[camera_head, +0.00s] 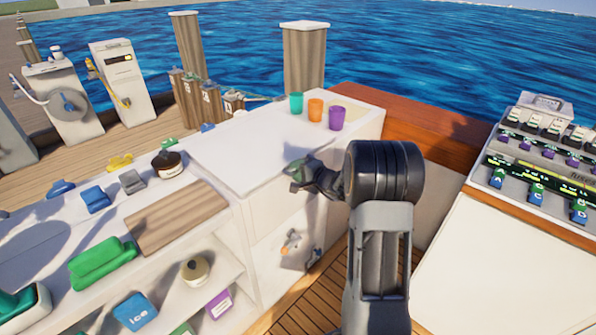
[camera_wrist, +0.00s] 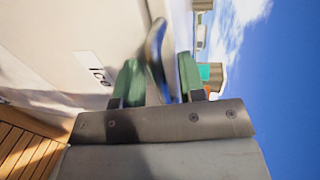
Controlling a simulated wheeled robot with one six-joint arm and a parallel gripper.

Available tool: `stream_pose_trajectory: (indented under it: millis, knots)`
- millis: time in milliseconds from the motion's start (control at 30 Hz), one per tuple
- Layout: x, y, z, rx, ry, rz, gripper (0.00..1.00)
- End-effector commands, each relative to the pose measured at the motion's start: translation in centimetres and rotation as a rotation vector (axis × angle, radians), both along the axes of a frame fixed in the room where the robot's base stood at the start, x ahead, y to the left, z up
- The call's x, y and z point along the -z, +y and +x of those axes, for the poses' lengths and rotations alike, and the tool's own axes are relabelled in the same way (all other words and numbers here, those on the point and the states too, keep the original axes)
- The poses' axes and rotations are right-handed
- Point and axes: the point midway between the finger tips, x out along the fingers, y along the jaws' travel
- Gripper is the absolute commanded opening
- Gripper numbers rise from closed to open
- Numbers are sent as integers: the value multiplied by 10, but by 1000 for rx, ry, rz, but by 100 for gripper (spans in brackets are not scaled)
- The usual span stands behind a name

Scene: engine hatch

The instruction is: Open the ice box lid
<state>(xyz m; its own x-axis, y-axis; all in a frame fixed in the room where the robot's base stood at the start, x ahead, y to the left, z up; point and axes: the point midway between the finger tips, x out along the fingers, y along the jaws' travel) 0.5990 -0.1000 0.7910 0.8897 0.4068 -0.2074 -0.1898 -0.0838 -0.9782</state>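The white ice box (camera_head: 275,215) stands in the middle of the head view. Its flat white lid (camera_head: 250,140) lies shut on top. In the wrist view its front wall bears the word "ice" (camera_wrist: 98,76). A blue-grey handle (camera_wrist: 157,50) at the lid's front edge shows in the wrist view. My gripper (camera_head: 296,172) is at the lid's front edge. In the wrist view its two green fingers (camera_wrist: 160,78) stand apart, one on each side of the handle. Whether either finger touches the handle is unclear. My arm hides part of the box's right front.
A counter with a wooden board (camera_head: 178,217) and shelves adjoins on the left. A control console (camera_head: 540,170) is on the right. Wooden deck (camera_head: 310,300) lies in front.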

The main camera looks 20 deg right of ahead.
Motion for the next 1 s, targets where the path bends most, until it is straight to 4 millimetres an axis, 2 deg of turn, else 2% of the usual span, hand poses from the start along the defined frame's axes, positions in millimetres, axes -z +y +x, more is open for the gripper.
stream_pose_trajectory:
  millis: [67,367,767,867,1000]
  knots:
    - [0,0,0,0,0,0,29]
    - [0,0,0,0,0,0,1]
    - [-1,0,0,0,1,0,0]
    - [-7,-1,0,2,7,-5,0]
    - [-26,-4,0,7,35,-19,0]
